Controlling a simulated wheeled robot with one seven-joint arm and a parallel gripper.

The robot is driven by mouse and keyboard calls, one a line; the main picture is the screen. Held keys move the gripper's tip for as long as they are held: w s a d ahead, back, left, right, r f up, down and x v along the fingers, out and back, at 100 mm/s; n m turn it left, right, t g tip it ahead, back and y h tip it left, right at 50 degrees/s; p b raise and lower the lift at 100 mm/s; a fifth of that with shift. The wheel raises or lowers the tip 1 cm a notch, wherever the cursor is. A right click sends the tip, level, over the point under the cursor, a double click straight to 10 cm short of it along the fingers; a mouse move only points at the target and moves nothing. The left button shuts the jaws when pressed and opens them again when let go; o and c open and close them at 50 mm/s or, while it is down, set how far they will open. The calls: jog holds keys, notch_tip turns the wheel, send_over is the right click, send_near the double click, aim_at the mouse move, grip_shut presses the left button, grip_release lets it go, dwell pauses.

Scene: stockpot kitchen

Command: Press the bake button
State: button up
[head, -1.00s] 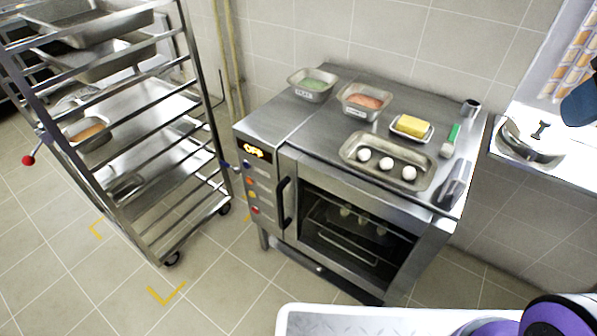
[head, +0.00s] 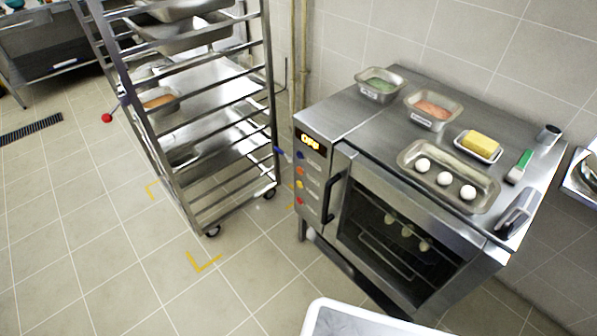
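The steel oven (head: 395,240) stands right of centre in the head view, its glass door closed. The control panel (head: 309,178) is on its front left side, with a lit display (head: 309,141) that seems to read OFF. Below the display is a column of small coloured buttons: blue (head: 300,155), orange (head: 300,170), yellow (head: 300,185) and red (head: 299,200). Small labels sit beside them but are too small to read, so I cannot tell which is bake. My gripper is not in view.
A steel tray rack (head: 272,90) on wheels stands left of the oven, close to the panel side. On the oven top are a tray with three eggs (head: 444,178), butter (head: 481,142) and two tins. A white-rimmed surface (head: 345,318) is at the bottom. Floor is free at left.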

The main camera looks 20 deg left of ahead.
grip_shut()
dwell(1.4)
